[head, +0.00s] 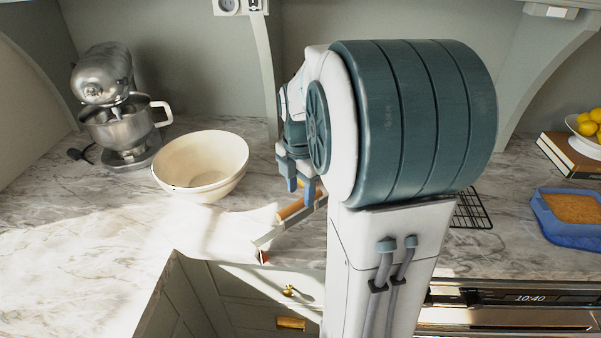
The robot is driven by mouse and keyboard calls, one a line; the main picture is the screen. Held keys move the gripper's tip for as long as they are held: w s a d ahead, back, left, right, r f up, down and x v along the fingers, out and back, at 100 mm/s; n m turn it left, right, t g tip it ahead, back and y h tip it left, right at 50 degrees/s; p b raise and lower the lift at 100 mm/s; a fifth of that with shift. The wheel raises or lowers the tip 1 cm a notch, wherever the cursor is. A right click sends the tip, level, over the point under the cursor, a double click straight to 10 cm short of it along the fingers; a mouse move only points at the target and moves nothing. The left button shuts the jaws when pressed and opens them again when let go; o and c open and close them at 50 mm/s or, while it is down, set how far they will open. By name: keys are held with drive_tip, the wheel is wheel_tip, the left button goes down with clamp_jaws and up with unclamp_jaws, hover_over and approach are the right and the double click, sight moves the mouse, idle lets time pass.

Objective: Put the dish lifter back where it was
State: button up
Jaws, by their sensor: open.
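What looks like the dish lifter (292,209) is a metal tool with a wooden grip and a small reddish tip at its lower left. It is at the counter's front edge, just below my gripper. Its right end is hidden behind my arm. My gripper (300,187) points downward with its blue-grey fingers apart, directly above the wooden grip. I cannot tell whether the fingers touch the tool, or whether the tool rests fully on the marble counter (90,225).
A cream bowl (203,165) stands left of my gripper, with a stand mixer (105,95) behind it. Right of my arm are a wire rack (471,209), a blue dish (565,232) and lemons (590,122) in a bowl on a book.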

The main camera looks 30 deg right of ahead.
wheel_tip(320, 180, up, 5)
drive_tip(key=shift+f, duration=0.1)
drive_tip(key=shift+s+a+r+m, duration=0.25)
drive_tip(key=shift+a+r+m, duration=0.05)
drive_tip(key=shift+a+m, duration=0.1)
drive_tip(key=s+a+f+m+t, duration=0.3)
drive_tip(key=s+a+m, duration=0.8)
drive_tip(key=m, duration=0.8)
drive_tip(key=shift+s+a+f, duration=0.15)
drive_tip(key=shift+s+f, duration=0.1)
drive_tip(key=shift+s, duration=0.4)
